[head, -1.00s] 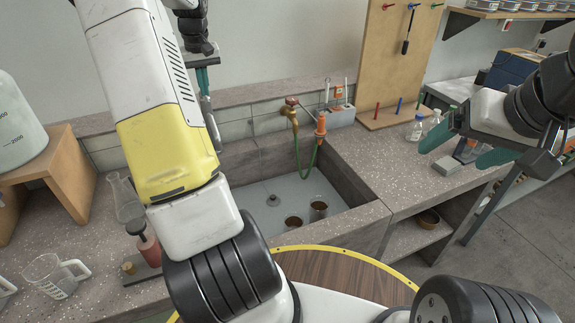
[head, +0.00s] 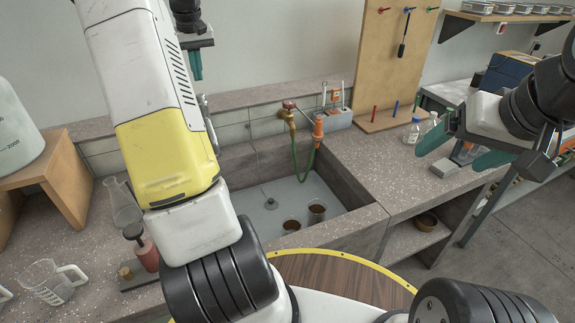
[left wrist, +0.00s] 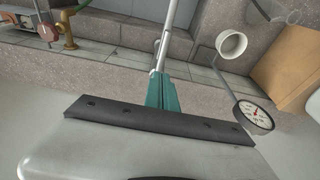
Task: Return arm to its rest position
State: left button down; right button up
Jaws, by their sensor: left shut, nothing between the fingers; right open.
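My left arm crosses the left of the head view, its white and yellow links hiding part of the bench and the sink's left side. My left gripper (head: 196,66) is up near the wall behind the sink, its teal fingers pointing down and partly hidden by the arm. In the left wrist view its teal fingers (left wrist: 163,93) are together and empty. A pale rod stands behind them in that picture, apart from the jaws as far as I can tell. My right gripper (head: 466,157) is at the right, its two green fingers spread wide with nothing between them.
A sink (head: 290,200) with two brown-filled cups lies in the middle, with a brass tap (head: 290,115) behind. A beaker (head: 52,281) and flasks stand at the left. A pegboard (head: 388,60) is at the back. The wrist view shows a dial gauge (left wrist: 256,114) and a white cup (left wrist: 231,44).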

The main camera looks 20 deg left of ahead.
pick_arm(q)
jog(key=s+d+r+m+t, duration=0.1)
jog(key=s+d+r+m, duration=0.2)
jog(key=d, duration=0.7)
jog(key=s+d+r+m+t, duration=0.1)
jog(key=s+d+r, duration=0.3)
jog(key=d, duration=0.6)
jog(key=s+d+f+m+t+h, duration=0.1)
jog(key=s+d+f+m, duration=0.1)
jog(key=s+d, duration=0.5)
jog(key=s+d+f+m+t+h, duration=0.1)
jog(key=s+d+f+m+h, duration=0.1)
jog(key=s+d, duration=0.5)
jog(key=s+f, duration=0.1)
jog(key=s, duration=0.3)
jog(key=shift+d+m+t+h, duration=0.3)
jog(key=shift+s+f, duration=0.1)
